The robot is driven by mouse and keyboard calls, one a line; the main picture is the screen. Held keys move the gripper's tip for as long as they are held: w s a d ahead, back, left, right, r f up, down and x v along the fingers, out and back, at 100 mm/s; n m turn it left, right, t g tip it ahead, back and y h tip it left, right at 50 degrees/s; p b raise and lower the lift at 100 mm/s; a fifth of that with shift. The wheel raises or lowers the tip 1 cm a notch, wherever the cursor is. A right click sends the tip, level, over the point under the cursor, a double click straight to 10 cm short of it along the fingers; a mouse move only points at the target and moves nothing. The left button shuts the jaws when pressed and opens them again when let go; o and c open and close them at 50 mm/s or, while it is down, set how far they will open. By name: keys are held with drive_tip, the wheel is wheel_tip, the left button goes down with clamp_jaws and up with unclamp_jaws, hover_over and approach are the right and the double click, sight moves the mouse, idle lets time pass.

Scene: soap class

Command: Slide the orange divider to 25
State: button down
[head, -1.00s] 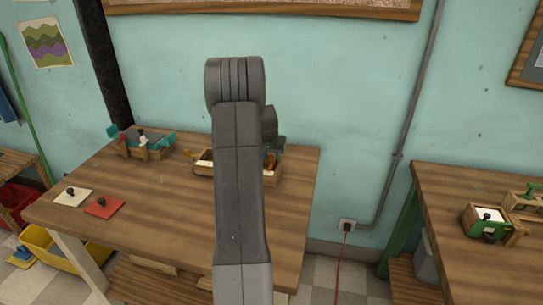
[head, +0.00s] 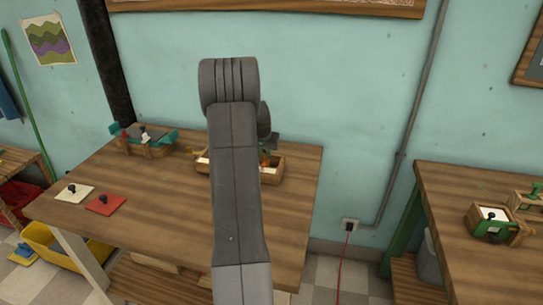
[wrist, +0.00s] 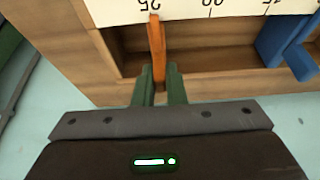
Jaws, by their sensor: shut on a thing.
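The orange divider (wrist: 156,42) stands across a slot of the wooden box (wrist: 215,84) in the wrist view. Its far end meets the pale scale strip (wrist: 185,9) beside the upside-down 25 label. The 20 and 15 labels lie to its right. My gripper (wrist: 160,75) has its two green fingers shut on the divider's near end. In the head view the wooden box (head: 270,177) is on the table, partly hidden behind my arm.
A blue divider (wrist: 283,38) stands further right in the same box, with open slot between the two. On the table (head: 155,215) are a teal-ended wooden fixture (head: 150,150), a white plate (head: 75,193) and a red plate (head: 106,205).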

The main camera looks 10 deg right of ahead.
drive_tip(key=shift+d, duration=0.1)
drive_tip(key=c, duration=1.5)
unclamp_jaws()
drive_tip(key=b+v, duration=0.1)
drive_tip(key=v, duration=1.3)
drive_tip(key=shift+f, duration=0.2)
drive_tip(key=p+x, duration=0.1)
drive_tip(key=x, duration=1.2)
drive_tip(key=shift+w+d+f, duration=0.1)
drive_tip(key=shift+w+f, duration=0.1)
drive_tip(key=shift+f, duration=0.1)
drive_tip(key=shift+s+d, duration=0.15)
drive_tip(key=shift+d, duration=0.1)
drive_tip(key=shift+r, duration=0.1)
